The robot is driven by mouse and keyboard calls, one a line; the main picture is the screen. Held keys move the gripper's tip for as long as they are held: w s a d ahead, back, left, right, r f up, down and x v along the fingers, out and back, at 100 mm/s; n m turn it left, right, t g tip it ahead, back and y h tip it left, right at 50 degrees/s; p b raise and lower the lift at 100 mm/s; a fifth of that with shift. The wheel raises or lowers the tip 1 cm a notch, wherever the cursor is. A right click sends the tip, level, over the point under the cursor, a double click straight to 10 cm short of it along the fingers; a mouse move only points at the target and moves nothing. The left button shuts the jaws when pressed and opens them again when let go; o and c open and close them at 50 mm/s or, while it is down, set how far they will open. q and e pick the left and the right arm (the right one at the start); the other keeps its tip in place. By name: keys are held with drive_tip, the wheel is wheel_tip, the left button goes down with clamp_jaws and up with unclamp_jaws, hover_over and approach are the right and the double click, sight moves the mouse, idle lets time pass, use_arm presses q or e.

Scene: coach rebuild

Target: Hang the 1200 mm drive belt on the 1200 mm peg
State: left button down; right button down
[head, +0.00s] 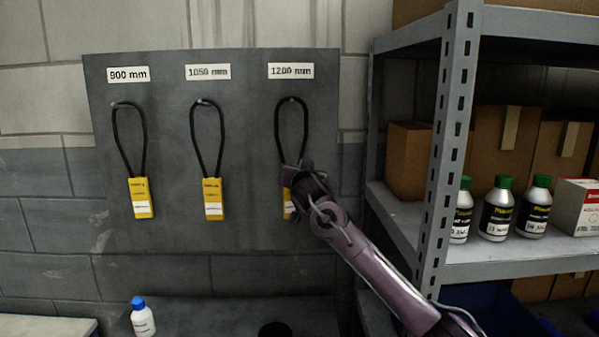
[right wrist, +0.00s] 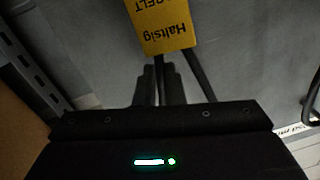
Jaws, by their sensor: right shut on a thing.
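The 1200 mm drive belt is a black loop (head: 277,122) with a yellow card sleeve (head: 288,203). Its top is at the peg (head: 292,99) under the "1200 mm" label (head: 291,71) on the grey board. From the head view I cannot tell for sure whether the loop is over the peg or just in front of it. My right gripper (head: 297,174) is at the lower part of the loop, just above the sleeve, partly covering it. In the right wrist view the fingers (right wrist: 160,88) are shut on the black strands beside the yellow sleeve (right wrist: 162,25). My left gripper is not in view.
Similar belts hang at the 900 mm (head: 116,132) and 1050 mm (head: 193,135) pegs. A metal shelf (head: 447,150) with bottles (head: 497,212) and boxes stands close on the right. A white bottle (head: 143,319) with a blue cap stands below the board.

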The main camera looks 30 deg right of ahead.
idle(0.3)
drive_tip(key=c, duration=1.4)
unclamp_jaws()
drive_tip(key=shift+c, duration=0.2)
